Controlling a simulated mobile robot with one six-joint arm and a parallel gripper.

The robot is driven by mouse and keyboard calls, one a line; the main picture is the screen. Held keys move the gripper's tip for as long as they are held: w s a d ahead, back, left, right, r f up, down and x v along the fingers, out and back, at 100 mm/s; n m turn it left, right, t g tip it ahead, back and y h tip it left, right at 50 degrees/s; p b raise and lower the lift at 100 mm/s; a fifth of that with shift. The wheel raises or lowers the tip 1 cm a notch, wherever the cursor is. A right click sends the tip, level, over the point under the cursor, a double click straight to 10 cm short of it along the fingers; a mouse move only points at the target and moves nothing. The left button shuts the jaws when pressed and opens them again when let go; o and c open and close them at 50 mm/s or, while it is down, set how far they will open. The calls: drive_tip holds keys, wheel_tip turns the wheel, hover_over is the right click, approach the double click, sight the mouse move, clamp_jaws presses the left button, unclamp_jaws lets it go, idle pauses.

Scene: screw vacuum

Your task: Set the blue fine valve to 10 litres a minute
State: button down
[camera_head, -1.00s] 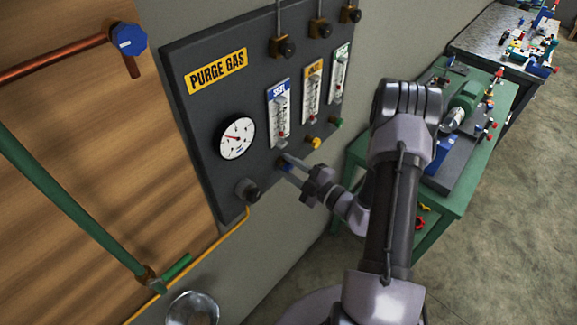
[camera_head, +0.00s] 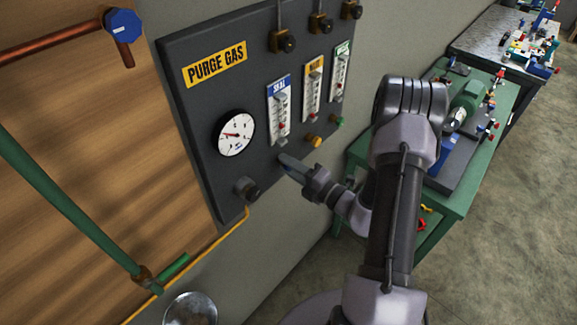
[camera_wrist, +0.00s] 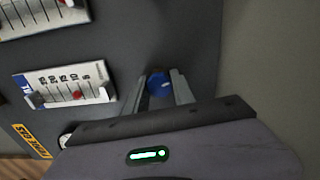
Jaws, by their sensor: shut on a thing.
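The blue fine valve knob (camera_wrist: 159,84) sits low on the dark panel, below the SEAL flow tube. My gripper (camera_wrist: 160,90) is shut on it, with one finger on each side in the wrist view. In the head view my gripper (camera_head: 286,162) reaches the panel from the right and mostly hides the knob. The SEAL flow tube (camera_head: 279,108) has a blue label and a red float low on its scale. In the wrist view the same tube (camera_wrist: 64,84) lies sideways, and a red mark is close to the 10. The exact reading is too blurred to tell.
A yellow knob (camera_head: 313,141) and a green knob (camera_head: 338,121) are to the right of the blue one. A round gauge (camera_head: 234,134) and a dark knob (camera_head: 247,189) are to the left. A green bench (camera_head: 455,195) stands at the right.

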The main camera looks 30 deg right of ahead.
idle(0.5)
drive_tip(key=c, duration=1.1)
unclamp_jaws()
drive_tip(key=shift+o, duration=0.2)
drive_tip(key=shift+s, duration=0.15)
drive_tip(key=v, duration=1.7)
drive_tip(key=shift+d, duration=0.1)
